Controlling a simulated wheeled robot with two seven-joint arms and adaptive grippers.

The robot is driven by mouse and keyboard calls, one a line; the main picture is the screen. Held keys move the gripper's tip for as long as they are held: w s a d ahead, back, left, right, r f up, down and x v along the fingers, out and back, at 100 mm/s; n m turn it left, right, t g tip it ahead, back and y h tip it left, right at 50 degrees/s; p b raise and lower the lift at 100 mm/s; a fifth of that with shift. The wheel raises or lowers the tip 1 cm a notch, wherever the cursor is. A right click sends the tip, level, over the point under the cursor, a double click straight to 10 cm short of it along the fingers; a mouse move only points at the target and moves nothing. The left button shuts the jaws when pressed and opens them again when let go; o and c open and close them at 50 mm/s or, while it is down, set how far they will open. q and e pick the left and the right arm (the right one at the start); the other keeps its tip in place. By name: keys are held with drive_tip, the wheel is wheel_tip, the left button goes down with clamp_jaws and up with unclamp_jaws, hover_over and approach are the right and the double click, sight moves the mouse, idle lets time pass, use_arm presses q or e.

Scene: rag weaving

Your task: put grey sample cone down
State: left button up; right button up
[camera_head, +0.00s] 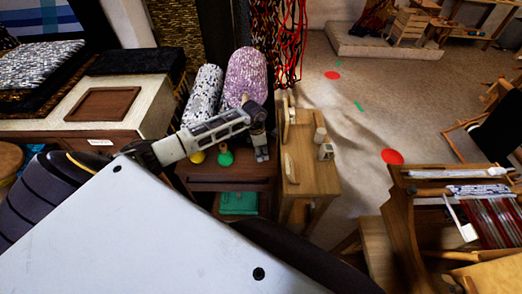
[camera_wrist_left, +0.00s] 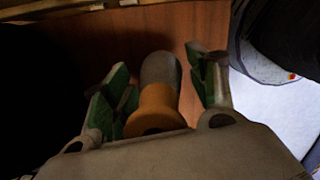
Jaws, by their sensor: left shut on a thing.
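My left gripper (camera_head: 262,150) reaches in from the left over a dark brown wooden stand (camera_head: 237,177) and points down near its right edge. In the left wrist view the left gripper (camera_wrist_left: 158,78) has green-padded fingers on both sides of the grey sample cone (camera_wrist_left: 161,72), which has an orange-brown lower part (camera_wrist_left: 155,108). The gripper is shut on this cone. A reddish-brown wooden surface (camera_wrist_left: 100,40) lies behind it; I cannot tell whether the cone touches it. In the head view the cone cannot be made out. My right gripper is not in view.
A green cone (camera_head: 225,158) and a yellow piece (camera_head: 197,157) are on the stand, left of the gripper. Two patterned rolls (camera_head: 247,75) (camera_head: 203,92) are behind. A light wooden stand (camera_head: 312,165) with small items is close on the right. A loom (camera_head: 460,205) stands farther right.

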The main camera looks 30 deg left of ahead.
use_arm(q)
drive_tip(key=o, duration=1.1)
drive_tip(key=shift+o, duration=0.2)
drive_tip(key=shift+s+a+r+b, duration=0.15)
drive_tip(key=shift+r, duration=1.85)
drive_tip(key=shift+s+a+r+b, duration=0.2)
drive_tip(key=shift+r, duration=1.8)
drive_tip(key=shift+s+a+r+b, duration=0.15)
drive_tip(key=shift+r, duration=1.85)
